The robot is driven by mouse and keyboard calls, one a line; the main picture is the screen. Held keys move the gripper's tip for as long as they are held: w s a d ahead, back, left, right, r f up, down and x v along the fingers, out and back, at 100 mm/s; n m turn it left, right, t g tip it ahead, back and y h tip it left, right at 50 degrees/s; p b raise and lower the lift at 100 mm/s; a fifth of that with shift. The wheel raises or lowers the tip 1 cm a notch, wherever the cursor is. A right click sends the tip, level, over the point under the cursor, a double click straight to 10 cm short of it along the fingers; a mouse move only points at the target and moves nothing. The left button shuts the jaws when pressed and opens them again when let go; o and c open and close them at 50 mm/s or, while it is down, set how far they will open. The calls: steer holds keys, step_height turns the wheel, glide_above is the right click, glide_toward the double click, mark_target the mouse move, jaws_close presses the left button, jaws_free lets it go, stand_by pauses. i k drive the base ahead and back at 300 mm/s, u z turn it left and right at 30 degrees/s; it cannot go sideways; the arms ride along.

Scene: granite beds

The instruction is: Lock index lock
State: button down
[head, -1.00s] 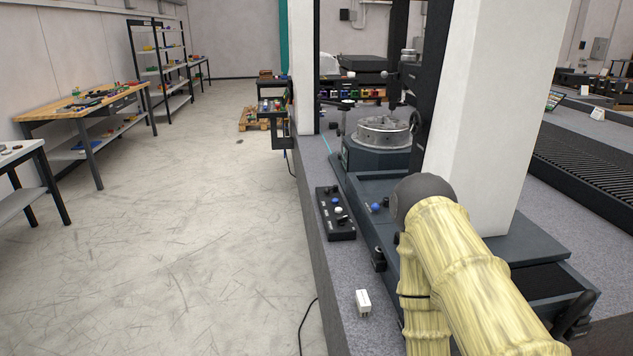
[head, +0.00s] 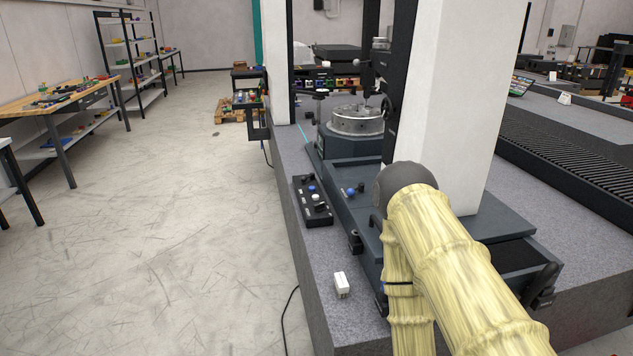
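A round metal rotary table (head: 356,122) sits on a dark machine base (head: 347,147) on the granite bed, behind the white column. A blue ball knob (head: 350,192) with a small part beside it stands on the dark lower ledge of the machine. A black control box (head: 313,201) with blue and white knobs lies on the granite left of it. I cannot tell which of these parts is the index lock, or its state. My arm, in a yellow sleeve, crosses the lower right and hides part of the machine. My gripper is not in view.
A white column (head: 445,110) rises behind my arm. A small white block (head: 341,284) lies on the granite bed (head: 335,320) near its left edge, and a black cable hangs beside it. The floor (head: 180,230) to the left is open, with workbenches and shelves beyond.

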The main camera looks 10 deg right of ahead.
mark_target(311, 175)
steer(key=k, duration=0.55)
steer(key=u, duration=0.55)
steer(key=i, duration=0.6)
steer(key=u, duration=0.8)
steer(key=i, duration=1)
steer(key=z, duration=0.5)
steer(key=i, duration=0.8)
steer(key=z, duration=1.25)
steer(key=i, duration=0.3)
steer(key=z, duration=0.15)
